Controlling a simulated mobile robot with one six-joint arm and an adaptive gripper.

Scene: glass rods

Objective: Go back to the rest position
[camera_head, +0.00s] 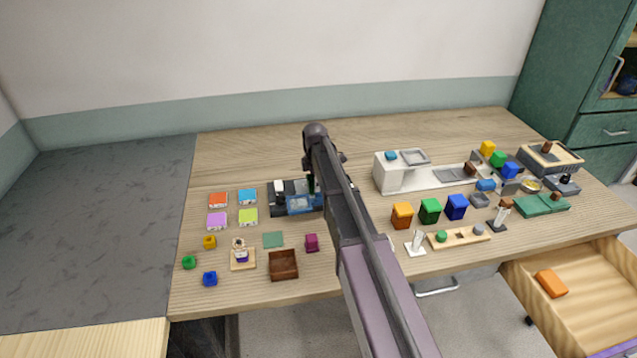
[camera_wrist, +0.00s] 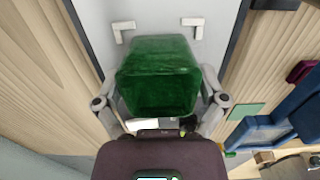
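My gripper, in the wrist view (camera_wrist: 160,85), has its two grey fingers spread on either side of a large green block (camera_wrist: 158,75). A narrow gap seems to show between each finger and the block. The block is over a light grey surface (camera_wrist: 165,18) with white corner marks; whether it rests on it is unclear. In the head view my arm hides most of the gripper. A bit of green (camera_head: 311,184) shows beside my arm, at the blue-framed device (camera_head: 291,205).
A brown box (camera_head: 283,276), small coloured blocks and coloured tiles (camera_head: 217,221) are left of my arm. A white machine (camera_head: 391,180), three coloured blocks (camera_head: 430,211) and a wooden rack (camera_head: 460,238) are to its right. A drawer (camera_head: 585,315) stands open. The table's back is clear.

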